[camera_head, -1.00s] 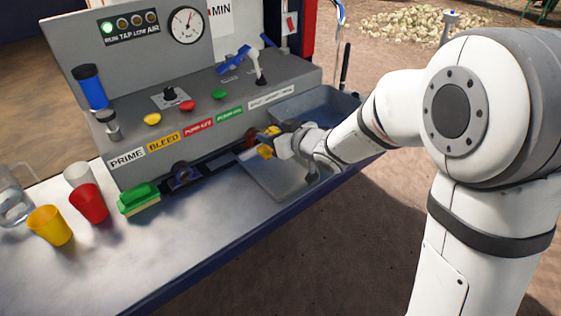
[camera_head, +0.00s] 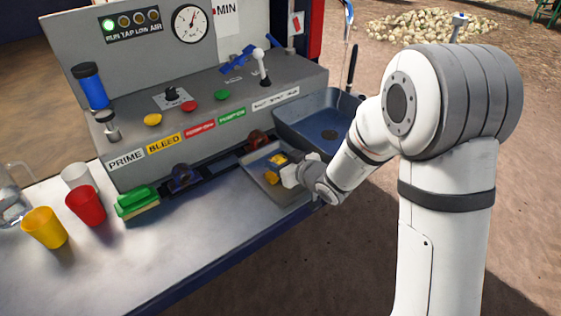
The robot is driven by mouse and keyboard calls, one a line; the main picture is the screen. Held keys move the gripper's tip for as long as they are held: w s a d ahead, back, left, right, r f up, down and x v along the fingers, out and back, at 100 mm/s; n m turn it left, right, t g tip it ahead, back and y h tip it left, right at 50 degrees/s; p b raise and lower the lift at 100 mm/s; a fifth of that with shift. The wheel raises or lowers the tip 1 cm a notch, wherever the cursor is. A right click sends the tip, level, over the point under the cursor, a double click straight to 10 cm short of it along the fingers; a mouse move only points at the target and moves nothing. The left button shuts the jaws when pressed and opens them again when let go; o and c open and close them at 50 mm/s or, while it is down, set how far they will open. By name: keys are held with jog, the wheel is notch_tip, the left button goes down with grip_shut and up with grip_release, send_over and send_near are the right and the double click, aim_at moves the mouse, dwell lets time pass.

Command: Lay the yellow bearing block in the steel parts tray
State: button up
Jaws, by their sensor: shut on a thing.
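The yellow bearing block (camera_head: 274,178) is in the jaws of my gripper (camera_head: 279,168). Dark gripper parts cross it, so only patches of yellow show. The block is over the left part of the steel parts tray (camera_head: 291,195), inside its outline in the picture. I cannot tell whether it touches the tray floor. The tray is a shallow grey pan on the bench, and my wrist covers its right side.
A blue-grey basin (camera_head: 300,122) lies behind the tray. A green sponge (camera_head: 134,202) and cups, one red (camera_head: 86,205), are at left. The front bench is clear.

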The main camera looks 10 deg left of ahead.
jog(key=shift+r, duration=0.15)
jog(key=o, duration=1.3)
jog(key=shift+s, duration=0.1)
jog(key=shift+s+d+r, duration=0.1)
jog(key=shift+d, duration=0.05)
jog(key=v, duration=1.1)
jog(key=shift+s+d, duration=0.2)
jog(key=shift+d, duration=0.05)
